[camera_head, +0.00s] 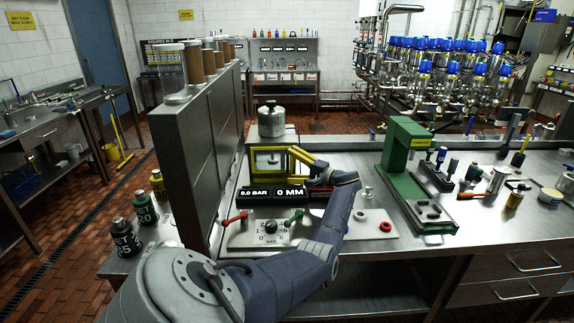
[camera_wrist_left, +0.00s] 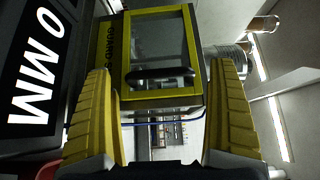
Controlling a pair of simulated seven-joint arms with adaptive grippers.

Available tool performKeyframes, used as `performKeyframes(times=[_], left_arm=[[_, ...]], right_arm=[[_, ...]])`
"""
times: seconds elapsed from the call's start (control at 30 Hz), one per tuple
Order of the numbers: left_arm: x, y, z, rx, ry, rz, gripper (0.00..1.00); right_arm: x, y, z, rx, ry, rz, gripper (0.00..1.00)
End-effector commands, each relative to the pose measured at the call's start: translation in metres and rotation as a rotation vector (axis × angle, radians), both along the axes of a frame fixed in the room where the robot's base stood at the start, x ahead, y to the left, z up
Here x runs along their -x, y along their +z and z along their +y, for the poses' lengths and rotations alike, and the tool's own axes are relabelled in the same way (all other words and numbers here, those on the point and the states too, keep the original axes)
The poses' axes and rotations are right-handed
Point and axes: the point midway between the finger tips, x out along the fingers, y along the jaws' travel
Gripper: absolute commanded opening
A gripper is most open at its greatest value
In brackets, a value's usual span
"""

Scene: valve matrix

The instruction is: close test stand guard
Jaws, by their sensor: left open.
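The test stand guard (camera_head: 268,149) is a small yellow-framed clear panel on the bench, behind the black readouts "0.0 BAR" and "0 MM". In the left wrist view the guard (camera_wrist_left: 163,99) fills the upper middle, with a black bar handle (camera_wrist_left: 160,75) across its clear pane. I cannot tell how far the guard stands open. My left gripper (camera_head: 293,158) is just right of the guard, its yellow fingers pointing at it. In the wrist view the left gripper (camera_wrist_left: 160,72) is open, with the handle seen between its fingers; contact is not clear. My right gripper is not in view.
The "0 MM" readout (camera_head: 290,192) stands close in front of the guard. A control panel (camera_head: 248,239) with red and green levers lies nearer. A tall metal partition (camera_head: 190,150) is left, and a green press (camera_head: 402,160) right.

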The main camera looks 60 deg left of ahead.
Motion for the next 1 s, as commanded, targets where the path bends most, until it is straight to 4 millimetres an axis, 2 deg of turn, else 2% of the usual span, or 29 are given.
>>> performKeyframes(times=[0.2, 0.5, 0.7, 1.0], left_arm=[[-0.017, 0.000, -0.037, 0.001, -0.001, -0.001, 0.91], [-0.032, 0.000, -0.074, 0.001, 0.002, 0.000, 0.91], [-0.036, 0.000, -0.084, -0.001, 0.004, 0.001, 0.91], [-0.037, 0.000, -0.086, -0.001, 0.004, 0.001, 0.91]], right_arm=[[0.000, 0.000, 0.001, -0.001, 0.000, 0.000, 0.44], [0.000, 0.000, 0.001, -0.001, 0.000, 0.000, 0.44], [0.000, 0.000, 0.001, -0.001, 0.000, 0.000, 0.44], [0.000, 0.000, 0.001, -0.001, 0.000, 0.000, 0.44]])
